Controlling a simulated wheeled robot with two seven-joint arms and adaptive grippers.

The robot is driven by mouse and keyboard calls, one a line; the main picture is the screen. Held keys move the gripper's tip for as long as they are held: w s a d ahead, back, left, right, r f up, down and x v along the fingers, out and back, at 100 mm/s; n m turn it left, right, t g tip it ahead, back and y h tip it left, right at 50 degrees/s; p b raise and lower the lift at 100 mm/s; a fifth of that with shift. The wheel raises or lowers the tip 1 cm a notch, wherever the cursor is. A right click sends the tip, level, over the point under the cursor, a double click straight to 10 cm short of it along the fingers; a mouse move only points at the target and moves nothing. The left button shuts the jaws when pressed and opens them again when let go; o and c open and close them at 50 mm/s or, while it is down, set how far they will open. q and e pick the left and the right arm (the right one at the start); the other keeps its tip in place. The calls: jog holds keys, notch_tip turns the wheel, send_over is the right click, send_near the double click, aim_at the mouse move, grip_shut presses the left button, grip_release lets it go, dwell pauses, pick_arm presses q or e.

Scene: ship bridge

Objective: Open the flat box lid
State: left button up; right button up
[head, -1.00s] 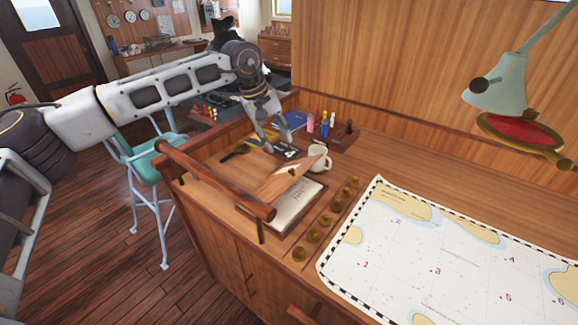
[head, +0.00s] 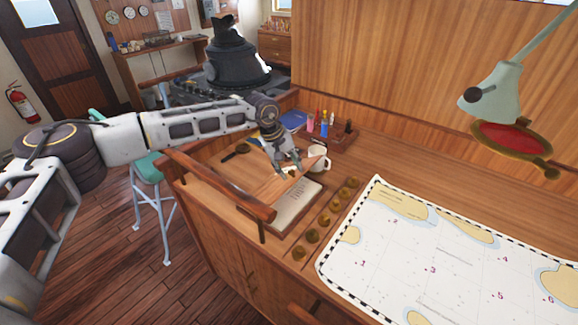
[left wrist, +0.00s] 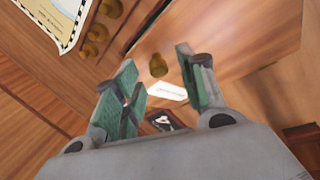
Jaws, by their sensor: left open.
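The flat wooden box (head: 272,235) sits on the desk near the wooden rail, with a pale printed sheet (head: 297,205) showing inside. Its wooden lid (head: 266,188) appears raised and tilted along the far side, partly hidden by my gripper. My left gripper (head: 287,173) is open at the lid's upper part; contact cannot be told. In the left wrist view the open fingers (left wrist: 160,88) straddle a view of wood, with a brass knob (left wrist: 158,65) and a white label (left wrist: 167,91) between them. My right gripper is out of view.
A white mug (head: 319,158) stands close behind the lid. A pen tray (head: 340,137) is farther back. Several brass pieces (head: 325,233) line the box's right side, beside a chart (head: 430,250). A wooden rail (head: 220,185) edges the desk at left.

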pick_arm(q)
jog(key=shift+d+f, duration=0.15)
jog(key=shift+f, duration=0.25)
grip_shut()
